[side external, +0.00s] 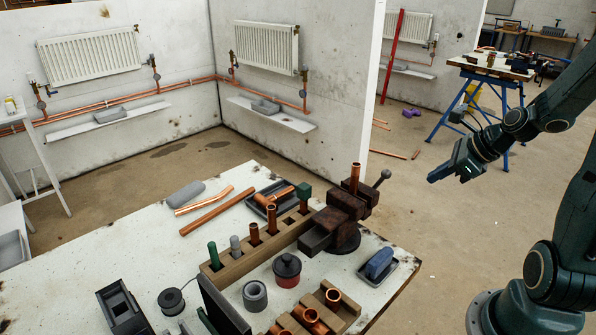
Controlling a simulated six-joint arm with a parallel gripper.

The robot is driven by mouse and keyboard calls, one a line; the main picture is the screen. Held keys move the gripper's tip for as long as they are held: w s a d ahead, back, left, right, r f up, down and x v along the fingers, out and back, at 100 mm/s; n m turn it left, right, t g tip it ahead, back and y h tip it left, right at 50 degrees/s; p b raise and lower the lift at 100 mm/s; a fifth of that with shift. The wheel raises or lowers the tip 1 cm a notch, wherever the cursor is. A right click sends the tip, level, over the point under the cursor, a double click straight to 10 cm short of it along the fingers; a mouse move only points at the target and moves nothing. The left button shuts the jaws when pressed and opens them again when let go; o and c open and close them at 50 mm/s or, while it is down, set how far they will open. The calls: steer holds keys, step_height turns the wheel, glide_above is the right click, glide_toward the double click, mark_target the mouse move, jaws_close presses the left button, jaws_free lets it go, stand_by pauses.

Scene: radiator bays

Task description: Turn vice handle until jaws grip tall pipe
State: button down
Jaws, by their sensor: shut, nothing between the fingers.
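The vice (335,218) stands on the right part of the white bench, dark and rust-brown. A copper pipe (354,179) stands upright at its jaws. I cannot tell whether the jaws touch it. The vice handle (382,178) is a dark bar with a ball end, sticking up at the right of the vice. My gripper (432,178) is shut and empty, in the air to the right of the handle and apart from it.
A wooden rack (262,247) with short upright pipes and tools runs left of the vice. A blue-handled item in a tray (391,280), a dark red-banded pot (286,270) and a wooden block with copper fittings (315,312) stand in front. Air between gripper and vice is clear.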

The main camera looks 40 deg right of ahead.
steer(key=shift+s+a+r+m, duration=0.1)
steer(key=shift+s+a+m, duration=0.05)
steer(key=shift+m, duration=0.45)
steer(key=w+a+f, duration=0.1)
steer(key=w+f, duration=0.5)
steer(key=w, duration=0.4)
stand_by(0.6)
steer(key=shift+a, duration=0.1)
